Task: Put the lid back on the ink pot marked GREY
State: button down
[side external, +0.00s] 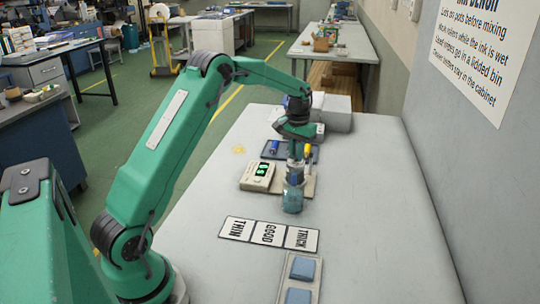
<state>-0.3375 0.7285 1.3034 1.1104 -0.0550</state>
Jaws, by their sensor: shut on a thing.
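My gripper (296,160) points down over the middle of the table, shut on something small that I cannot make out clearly. Directly below it in the picture is a blue, partly clear, jar-like thing (292,198). I cannot tell whether this is what the jaws hold or whether it stands on the table. No marking GREY can be read on any pot, and I cannot pick out a lid. The gripper and arm hide part of what lies behind them.
A cream device with a green display (257,176) stands left of the gripper. A dark tray (270,150) with a blue item lies behind it. Cards THIN, GOOD, THICK (268,233) and a tray with blue pads (300,283) lie nearer.

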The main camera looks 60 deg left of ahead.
dwell(0.4)
jog(key=c, duration=0.8)
grip_release()
jog(key=shift+c, duration=0.2)
jog(key=shift+r, duration=0.1)
jog(key=shift+r, duration=3.4)
grip_shut()
